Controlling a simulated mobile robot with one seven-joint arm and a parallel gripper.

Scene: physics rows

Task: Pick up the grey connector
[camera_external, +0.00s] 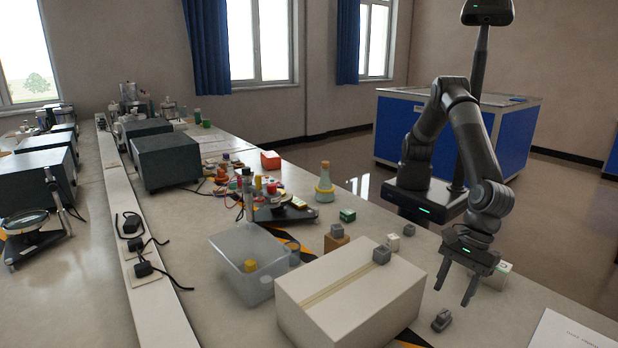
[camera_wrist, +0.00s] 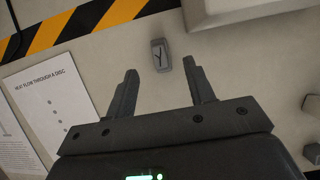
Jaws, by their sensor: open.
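A small grey connector (camera_external: 441,319) lies on the bench near its front edge, to the right of the cardboard box. In the wrist view the grey connector (camera_wrist: 160,46) shows a dark Y-shaped mark on its upper face. My gripper (camera_external: 453,297) is open and empty, pointing down above the bench and just above the connector. In the wrist view the gripper (camera_wrist: 161,66) has its fingers wide apart, with the connector seen between and just beyond the fingertips. I see no contact.
A large cardboard box (camera_external: 365,309) stands left of my gripper with a grey block (camera_external: 381,255) on top. A whitish box (camera_external: 497,276) stands behind my gripper. A printed sheet (camera_wrist: 45,108) lies flat on the bench. A clear bin (camera_external: 226,262) stands farther left.

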